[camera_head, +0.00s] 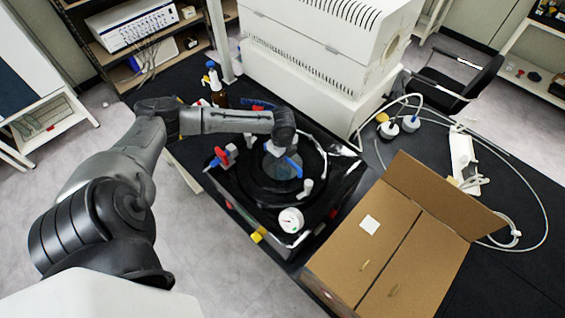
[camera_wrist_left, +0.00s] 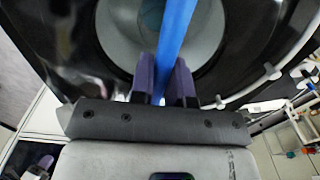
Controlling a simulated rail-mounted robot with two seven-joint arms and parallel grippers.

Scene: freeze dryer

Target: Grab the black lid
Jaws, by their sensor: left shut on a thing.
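The black round lid (camera_head: 258,186) lies on top of the freeze dryer (camera_head: 335,190), around a grey, glassy centre. In the left wrist view its dark ring (camera_wrist_left: 103,55) curves around this pale centre (camera_wrist_left: 205,30). My left gripper (camera_head: 287,155) is over the middle of the lid. It is shut on a blue bar (camera_head: 293,166), which also shows between the purple fingers in the left wrist view (camera_wrist_left: 174,35). The gripper and wrist hide part of the bar, and I cannot tell how it joins the lid. My right gripper is not in view.
A red-and-blue valve (camera_head: 222,157), a white gauge (camera_head: 291,220) and white fittings (camera_head: 306,187) stand around the lid. A white machine (camera_head: 318,50) stands behind; a brown bottle (camera_head: 218,95) is back left.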

